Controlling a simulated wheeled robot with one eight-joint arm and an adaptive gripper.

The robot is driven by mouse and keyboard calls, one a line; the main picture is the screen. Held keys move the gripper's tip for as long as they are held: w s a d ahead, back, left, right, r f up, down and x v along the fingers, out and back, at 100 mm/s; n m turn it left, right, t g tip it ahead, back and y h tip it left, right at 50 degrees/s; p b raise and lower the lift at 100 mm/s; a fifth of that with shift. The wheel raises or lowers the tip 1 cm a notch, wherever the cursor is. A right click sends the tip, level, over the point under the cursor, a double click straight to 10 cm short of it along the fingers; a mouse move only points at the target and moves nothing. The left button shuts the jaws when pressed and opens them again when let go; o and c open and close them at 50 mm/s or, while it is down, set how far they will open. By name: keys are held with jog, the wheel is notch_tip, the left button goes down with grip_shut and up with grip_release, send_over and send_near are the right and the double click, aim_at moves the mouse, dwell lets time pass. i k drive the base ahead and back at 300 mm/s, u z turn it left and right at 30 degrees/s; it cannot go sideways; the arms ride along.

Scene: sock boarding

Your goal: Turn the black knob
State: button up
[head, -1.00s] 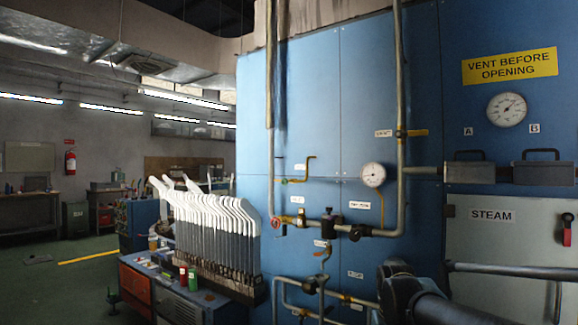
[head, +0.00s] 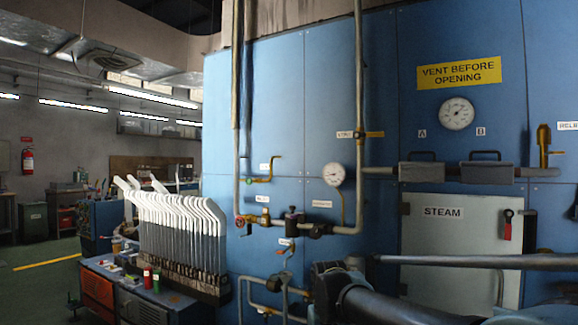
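Several dark parts sit on the pipework of the blue panel, and I cannot tell for sure which is the black knob. A round black knob (head: 317,231) is on the horizontal pipe below the small gauge. A black block-shaped fitting (head: 293,216) stands just left of it on the same pipe. Another dark round knob (head: 275,283) is on the lower pipe. Dark links of my arm cross the bottom right, in front of the panel. My gripper does not show.
A red valve wheel (head: 240,221) is at the pipe's left end. A rack of white sock boards (head: 178,225) stands left on a blue cabinet (head: 130,300). The steam door (head: 455,245) with a red-handled lever (head: 508,225) is right. Green floor (head: 40,280) is open at far left.

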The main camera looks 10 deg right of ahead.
aim_at(316, 233)
jog(key=z, duration=1.35)
jog(key=i, duration=0.35)
jog(key=u, duration=1.3)
